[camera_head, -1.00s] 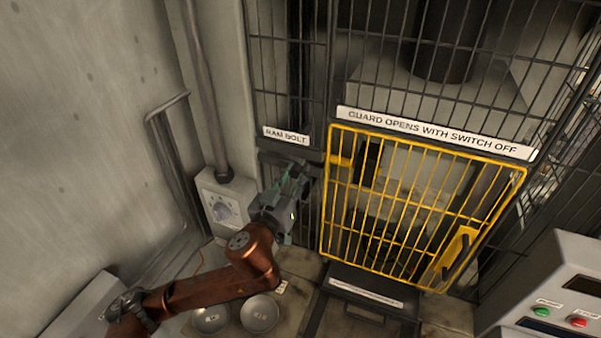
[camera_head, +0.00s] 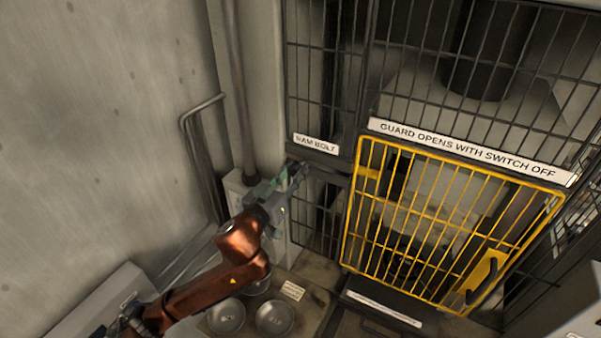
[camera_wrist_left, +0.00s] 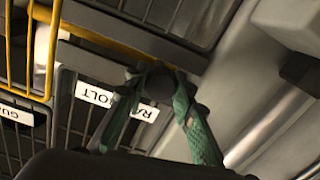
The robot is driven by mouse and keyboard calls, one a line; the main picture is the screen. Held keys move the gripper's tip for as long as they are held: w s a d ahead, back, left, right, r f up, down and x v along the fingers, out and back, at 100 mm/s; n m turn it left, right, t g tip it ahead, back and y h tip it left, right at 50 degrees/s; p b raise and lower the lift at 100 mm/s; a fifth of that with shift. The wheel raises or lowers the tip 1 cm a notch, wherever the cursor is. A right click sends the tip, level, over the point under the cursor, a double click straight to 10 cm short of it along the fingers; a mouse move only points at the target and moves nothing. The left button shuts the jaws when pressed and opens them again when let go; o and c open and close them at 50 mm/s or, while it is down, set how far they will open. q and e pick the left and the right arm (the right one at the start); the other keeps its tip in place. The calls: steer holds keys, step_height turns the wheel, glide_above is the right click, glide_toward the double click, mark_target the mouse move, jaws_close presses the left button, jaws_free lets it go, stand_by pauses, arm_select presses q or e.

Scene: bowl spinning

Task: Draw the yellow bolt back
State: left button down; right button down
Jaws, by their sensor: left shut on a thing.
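The yellow bolt (camera_wrist_left: 110,39) shows in the left wrist view as a yellow rod along a grey rail, with a dark round knob (camera_wrist_left: 158,86) near its end. My left gripper (camera_wrist_left: 160,88) has its green fingers on both sides of this knob and is shut on it. In the head view my left gripper (camera_head: 296,174) is at the left end of the rail, just below the RAM BOLT label (camera_head: 317,144). There the gripper hides the knob. My right gripper is not in view.
The yellow mesh guard (camera_head: 450,220) is closed, right of the gripper. A grey switch box (camera_head: 236,185) and a vertical pipe (camera_head: 232,90) stand close on the left. Two round metal bowls (camera_head: 274,318) sit below my arm. A concrete wall fills the far left.

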arm_select(q)
steer(key=c, duration=1.8)
jaws_free()
steer(key=shift+a+r, duration=0.2)
steer(key=shift+a, duration=0.05)
steer(key=shift+o, duration=0.9)
steer(key=shift+f, duration=0.1)
steer(key=v, duration=1.2)
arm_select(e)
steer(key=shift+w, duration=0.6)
